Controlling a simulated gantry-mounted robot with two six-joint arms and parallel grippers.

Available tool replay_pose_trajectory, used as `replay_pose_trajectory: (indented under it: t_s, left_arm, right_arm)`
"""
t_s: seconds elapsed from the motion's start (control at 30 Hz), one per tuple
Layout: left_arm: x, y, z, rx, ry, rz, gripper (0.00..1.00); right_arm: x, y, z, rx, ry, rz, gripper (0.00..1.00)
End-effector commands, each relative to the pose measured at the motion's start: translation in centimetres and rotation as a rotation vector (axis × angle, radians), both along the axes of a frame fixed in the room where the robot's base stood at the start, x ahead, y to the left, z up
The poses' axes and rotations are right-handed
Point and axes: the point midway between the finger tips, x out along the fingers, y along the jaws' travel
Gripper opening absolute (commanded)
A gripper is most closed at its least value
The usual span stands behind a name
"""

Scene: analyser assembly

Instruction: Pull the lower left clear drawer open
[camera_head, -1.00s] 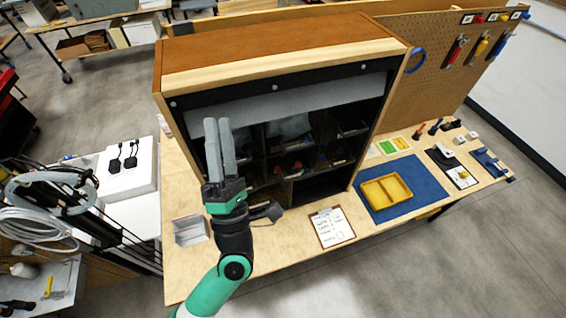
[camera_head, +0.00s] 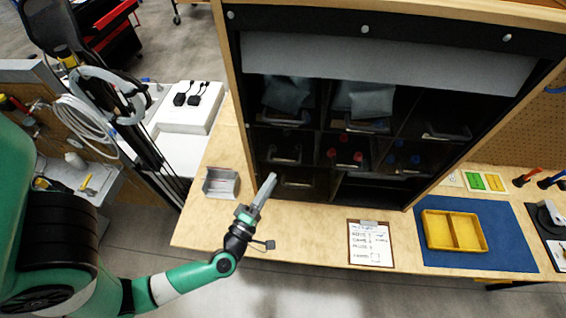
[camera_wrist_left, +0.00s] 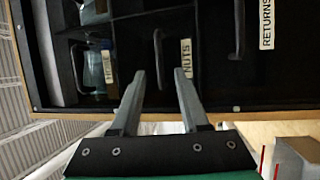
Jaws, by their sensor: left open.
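The lower left drawer (camera_head: 310,191) is a dark-looking clear bin with a bar handle (camera_head: 297,183), at the cabinet's bottom left. It looks closed. In the left wrist view, which is turned sideways, its RETURNS label (camera_wrist_left: 266,24) and handle (camera_wrist_left: 238,30) are at upper right. My left gripper (camera_head: 270,178) is open and empty, just left of this drawer in the head view. In the wrist view its fingers (camera_wrist_left: 160,72) point at the NUTS drawer's handle (camera_wrist_left: 158,48), with the RETURNS handle off to the right. No contact is visible. My right gripper is not in view.
Other bins with handles fill the cabinet, including a HOSE drawer (camera_wrist_left: 90,75) and bins with red parts (camera_head: 346,155) and blue parts. A metal tray (camera_head: 221,184) stands left on the bench. A clipboard (camera_head: 370,244) and a yellow tray (camera_head: 453,231) lie to the right.

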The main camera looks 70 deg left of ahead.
Motion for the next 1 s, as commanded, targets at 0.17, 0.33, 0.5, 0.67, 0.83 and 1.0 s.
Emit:
replay_pose_trajectory:
  t_s: [0.17, 0.33, 0.5, 0.67, 0.83, 1.0]
  left_arm:
    - [3.1, 2.9, 0.8, 0.003, -0.005, 0.007, 0.45]
    - [5.1, 4.4, 1.2, 0.001, -0.003, 0.002, 0.45]
    - [5.7, 4.9, 1.3, 0.001, -0.002, 0.000, 0.45]
    - [5.7, 4.9, 1.3, 0.001, -0.001, -0.001, 0.45]
    - [5.7, 4.8, 1.3, 0.001, -0.002, 0.000, 0.19]
    - [5.7, 4.8, 1.3, 0.001, -0.002, 0.000, 0.00]
  right_arm:
    - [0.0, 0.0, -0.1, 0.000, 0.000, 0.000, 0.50]
    - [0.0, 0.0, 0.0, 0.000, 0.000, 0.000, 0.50]
    - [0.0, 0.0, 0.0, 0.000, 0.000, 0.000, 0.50]
    - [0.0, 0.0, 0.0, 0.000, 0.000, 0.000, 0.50]
    - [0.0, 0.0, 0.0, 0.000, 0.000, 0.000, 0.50]
    - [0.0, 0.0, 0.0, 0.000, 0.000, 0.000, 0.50]
